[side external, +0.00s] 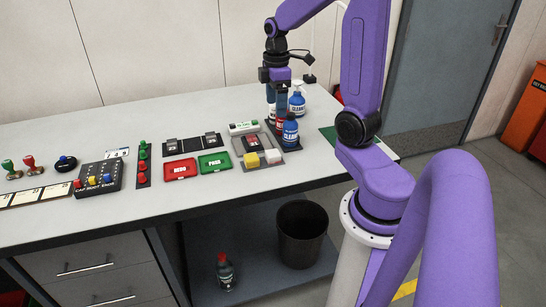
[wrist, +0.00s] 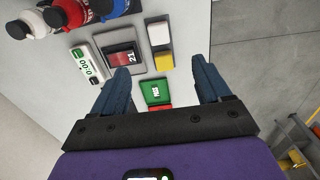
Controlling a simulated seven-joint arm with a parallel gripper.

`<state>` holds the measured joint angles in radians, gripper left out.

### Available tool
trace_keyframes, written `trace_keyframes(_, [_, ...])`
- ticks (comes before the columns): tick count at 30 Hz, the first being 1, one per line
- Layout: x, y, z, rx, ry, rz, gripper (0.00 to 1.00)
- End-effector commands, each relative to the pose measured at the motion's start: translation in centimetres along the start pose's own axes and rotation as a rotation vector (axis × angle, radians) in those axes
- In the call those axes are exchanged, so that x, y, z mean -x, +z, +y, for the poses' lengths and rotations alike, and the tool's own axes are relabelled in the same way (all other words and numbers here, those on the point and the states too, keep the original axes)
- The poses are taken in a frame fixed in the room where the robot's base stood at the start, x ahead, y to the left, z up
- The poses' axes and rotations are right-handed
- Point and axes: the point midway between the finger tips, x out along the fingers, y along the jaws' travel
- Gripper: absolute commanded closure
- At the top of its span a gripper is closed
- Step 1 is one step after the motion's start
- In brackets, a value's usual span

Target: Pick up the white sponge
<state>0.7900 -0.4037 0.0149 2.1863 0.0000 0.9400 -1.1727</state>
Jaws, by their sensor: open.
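The white sponge (side external: 272,156) is a small pale block on the table, right beside a yellow block (side external: 251,160) in the side view. In the wrist view the white sponge (wrist: 159,34) lies above the yellow block (wrist: 164,62), beyond my fingertips. My gripper (wrist: 164,75) is open, with two dark blue fingers wide apart and nothing held between them.
A green tray (side external: 215,162) and a red tray (side external: 180,169) lie left of the blocks. Blue bottles (side external: 290,132) stand close behind the sponge. Bare tabletop (side external: 235,205) lies in front.

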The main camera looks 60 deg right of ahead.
Motion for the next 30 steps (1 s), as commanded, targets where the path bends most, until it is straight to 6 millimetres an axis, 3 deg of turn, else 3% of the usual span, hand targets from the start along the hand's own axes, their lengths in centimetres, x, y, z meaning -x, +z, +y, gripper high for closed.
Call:
trace_keyframes(19, [-10.2,0.1,-0.1,-0.001,-0.006,-0.003,0.23])
trace_keyframes(30, [-12.5,0.0,0.1,-0.001,-0.002,-0.001,0.23])
